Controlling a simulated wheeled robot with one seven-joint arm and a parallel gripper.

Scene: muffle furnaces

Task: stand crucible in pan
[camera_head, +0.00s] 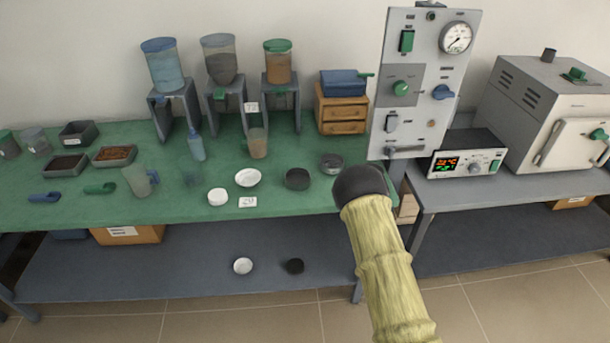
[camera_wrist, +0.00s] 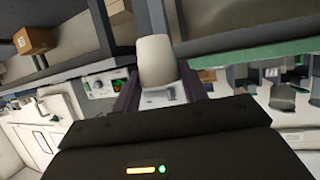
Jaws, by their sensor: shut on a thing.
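The crucible (camera_wrist: 155,62) shows in the wrist view as a pale, smooth, rounded body. My gripper (camera_wrist: 158,88) is shut on it, with a dark finger on each side. In the head view my sleeved arm hides the gripper and the crucible; its dark end is at the green bench's right front edge. A dark round pan (camera_head: 297,179) sits on the green bench, left of my arm. A white shallow dish (camera_head: 248,177) and a grey round dish (camera_head: 331,163) are near it. Which of these the task calls the pan I cannot tell.
The green bench (camera_head: 320,200) also holds a white lid (camera_head: 217,196), a jug (camera_head: 138,181), a beaker (camera_head: 258,143) and hoppers on stands behind. An upright control panel (camera_head: 425,85) stands behind my arm. A furnace (camera_head: 545,110) and controller (camera_head: 467,155) are at right.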

